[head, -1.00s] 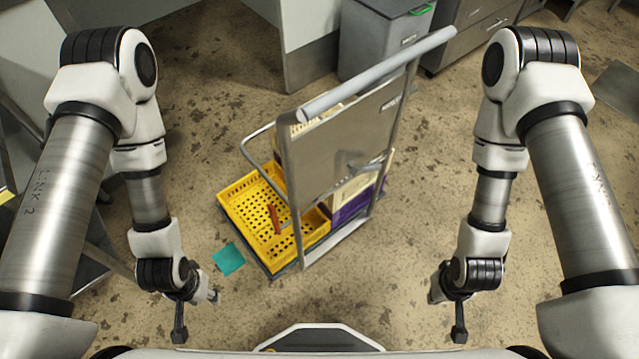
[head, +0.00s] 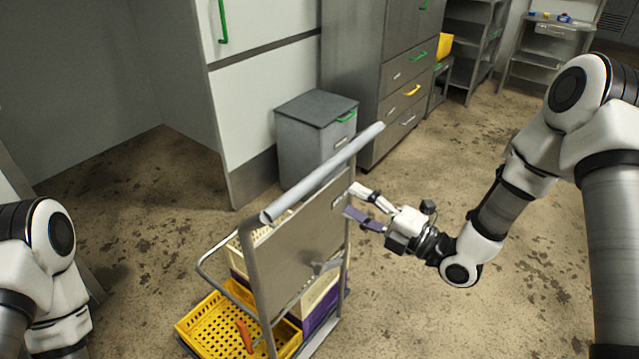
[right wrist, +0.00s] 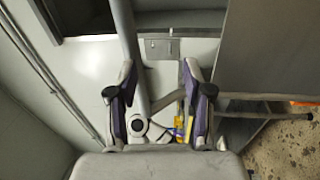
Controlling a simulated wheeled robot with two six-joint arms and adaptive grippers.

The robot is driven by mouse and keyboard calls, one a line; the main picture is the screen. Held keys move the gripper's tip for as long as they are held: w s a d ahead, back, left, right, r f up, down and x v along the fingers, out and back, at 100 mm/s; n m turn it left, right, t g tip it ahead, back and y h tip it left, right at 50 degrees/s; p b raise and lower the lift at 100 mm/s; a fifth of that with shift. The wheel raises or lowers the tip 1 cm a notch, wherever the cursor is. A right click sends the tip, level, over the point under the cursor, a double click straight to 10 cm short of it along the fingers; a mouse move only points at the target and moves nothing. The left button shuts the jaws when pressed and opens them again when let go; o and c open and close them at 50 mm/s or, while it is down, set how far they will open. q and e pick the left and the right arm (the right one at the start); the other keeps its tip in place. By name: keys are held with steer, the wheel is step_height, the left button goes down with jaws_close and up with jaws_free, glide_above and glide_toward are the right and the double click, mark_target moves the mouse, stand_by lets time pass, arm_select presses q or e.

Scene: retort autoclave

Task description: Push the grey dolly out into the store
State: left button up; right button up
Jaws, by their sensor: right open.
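The grey dolly (head: 300,248) stands on the floor at the lower middle of the head view. It has a flat upright panel and a light grey push bar (head: 322,174) across the top. A yellow crate (head: 205,315) with an orange-red item in it, and cream and purple crates, ride on it. My right gripper (head: 352,200) is open, its fingers pointing at the right side of the dolly's upright, just below the bar. I cannot tell whether they touch it. The right wrist view shows the spread fingers (right wrist: 160,88) with grey metal parts beyond. My left gripper is out of view.
A small grey cabinet (head: 312,140) with a green handle stands behind the dolly, close to a taller drawer unit (head: 400,95). A white wall panel (head: 265,100) rises at the left. Open speckled floor (head: 480,140) lies to the right, with shelving farther back.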

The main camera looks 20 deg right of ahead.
mark_target(338, 167)
steer(key=shift+t, duration=0.6)
steer(key=w+a+r, duration=0.1)
steer(key=w, duration=0.1)
steer(key=w+r, duration=0.2)
steer(key=w+a+r+p, duration=0.1)
steer(key=w+r, duration=0.1)
steer(key=shift+w+a, duration=0.2)
steer(key=shift+a, duration=0.15)
steer(key=shift+w+a, duration=0.15)
steer(key=shift+w, duration=0.3)
jaws_close()
